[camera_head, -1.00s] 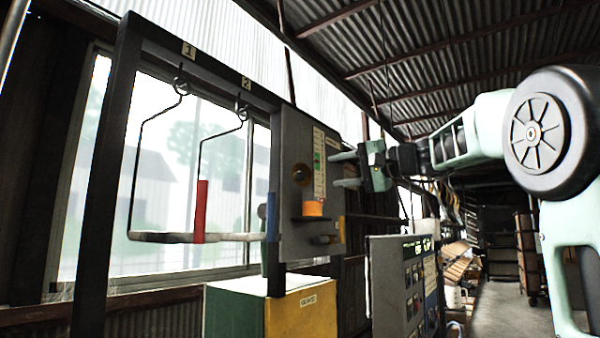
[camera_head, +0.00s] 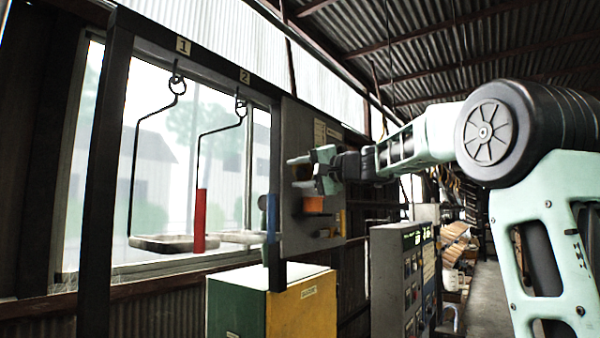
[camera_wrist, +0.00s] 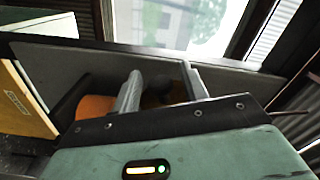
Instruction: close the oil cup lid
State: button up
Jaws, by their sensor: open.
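An orange cup-like part (camera_head: 314,204) sits low on the front of a grey panel (camera_head: 296,235); I cannot make out its lid clearly. My gripper (camera_head: 294,172) is in front of the panel, just above the orange part, with its fingers pointing left. In the wrist view the two fingers of my gripper (camera_wrist: 161,80) are apart, with no object clearly held. The orange part (camera_wrist: 95,106) shows beside and behind the left finger. A dark rounded part (camera_wrist: 158,84) lies between the fingers, partly hidden by the gripper body. I cannot tell whether a finger touches either part.
A frame at left carries two hooks with hanging trays (camera_head: 175,243) and a red upright piece (camera_head: 199,220). A green and yellow box (camera_head: 302,310) stands below the panel. A control cabinet (camera_head: 402,275) with buttons stands right of it. An aisle opens at far right.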

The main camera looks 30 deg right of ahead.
jog(key=c, duration=0.9)
jog(key=shift+d, duration=0.1)
jog(key=m, duration=0.3)
jog(key=d+r+m, duration=0.1)
jog(key=shift+w+r+m, duration=0.1)
jog(key=shift+w+m, duration=0.15)
jog(key=shift+m, duration=0.15)
jog(key=m, duration=0.1)
jog(key=d+m, duration=0.1)
jog(key=m, duration=0.1)
jog(key=d+m+p, duration=0.1)
jog(key=m, duration=0.1)
jog(key=shift+w+r, duration=0.3)
jog(key=shift+r, duration=0.05)
jog(key=shift+w+d+f+m+p, duration=0.3)
jog(key=shift+d+m+p, duration=0.4)
jog(key=shift+m, duration=1.35)
jog(key=shift+w+d+f+m+p, duration=0.15)
jog(key=shift+d+f+m+p, duration=0.5)
jog(key=shift+m, duration=1.45)
jog(key=shift+w+d+f+m+p, duration=0.15)
jog(key=shift+d+m+p, duration=0.55)
jog(key=shift+m, duration=1.35)
jog(key=shift+a+p, duration=0.25)
jog(key=shift+p, duration=0.05)
